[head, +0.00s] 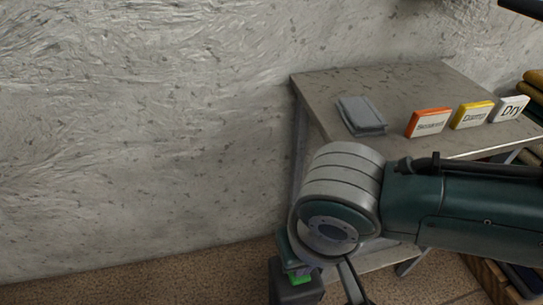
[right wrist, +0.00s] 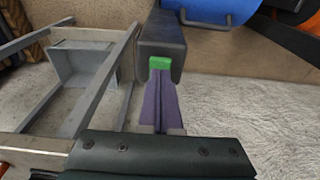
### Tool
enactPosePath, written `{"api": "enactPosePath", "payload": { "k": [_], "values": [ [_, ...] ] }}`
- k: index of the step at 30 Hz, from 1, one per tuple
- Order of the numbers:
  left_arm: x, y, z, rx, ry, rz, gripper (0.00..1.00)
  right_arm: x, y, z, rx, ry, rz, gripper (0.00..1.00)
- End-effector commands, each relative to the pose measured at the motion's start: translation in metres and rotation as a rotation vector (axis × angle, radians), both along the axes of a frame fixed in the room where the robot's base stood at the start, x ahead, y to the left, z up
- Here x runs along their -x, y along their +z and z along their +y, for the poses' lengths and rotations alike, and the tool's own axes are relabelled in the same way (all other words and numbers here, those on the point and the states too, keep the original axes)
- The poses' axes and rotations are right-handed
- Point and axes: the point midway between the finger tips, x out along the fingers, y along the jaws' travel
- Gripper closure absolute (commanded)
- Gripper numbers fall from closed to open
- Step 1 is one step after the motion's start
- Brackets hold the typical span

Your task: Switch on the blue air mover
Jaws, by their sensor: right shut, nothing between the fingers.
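My right gripper (right wrist: 160,82) is shut and empty. In the right wrist view its purple fingertips point at a small green switch (right wrist: 160,63) on the end of a dark grey box (right wrist: 162,33). The tips are at or very near the switch; contact cannot be told. A blue rounded body (right wrist: 215,9), apparently the air mover, shows cut off at the top edge, beside the box. In the head view the box (head: 296,289) and green switch (head: 300,279) show at the bottom, below my right wrist; the fingers are mostly hidden there. My left gripper is out of view.
A grey table (head: 325,88) stands against the wall, behind my right arm. It bears a folded grey cloth (head: 361,115) and orange, yellow and white signs (head: 428,122). The table's frame (right wrist: 98,85) is close beside the gripper. An orange object (right wrist: 283,12) lies at the wrist view's upper right.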

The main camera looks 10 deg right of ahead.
Motion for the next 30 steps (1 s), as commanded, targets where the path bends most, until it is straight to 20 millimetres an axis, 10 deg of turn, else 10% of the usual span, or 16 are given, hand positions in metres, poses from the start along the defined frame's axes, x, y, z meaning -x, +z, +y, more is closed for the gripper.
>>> {"api": "enactPosePath", "payload": {
  "k": [30],
  "values": [
    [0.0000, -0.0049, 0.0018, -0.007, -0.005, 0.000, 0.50, 0.0000, -0.0062, 0.0003, 0.000, 0.000, 0.000, 1.00]
  ]
}}
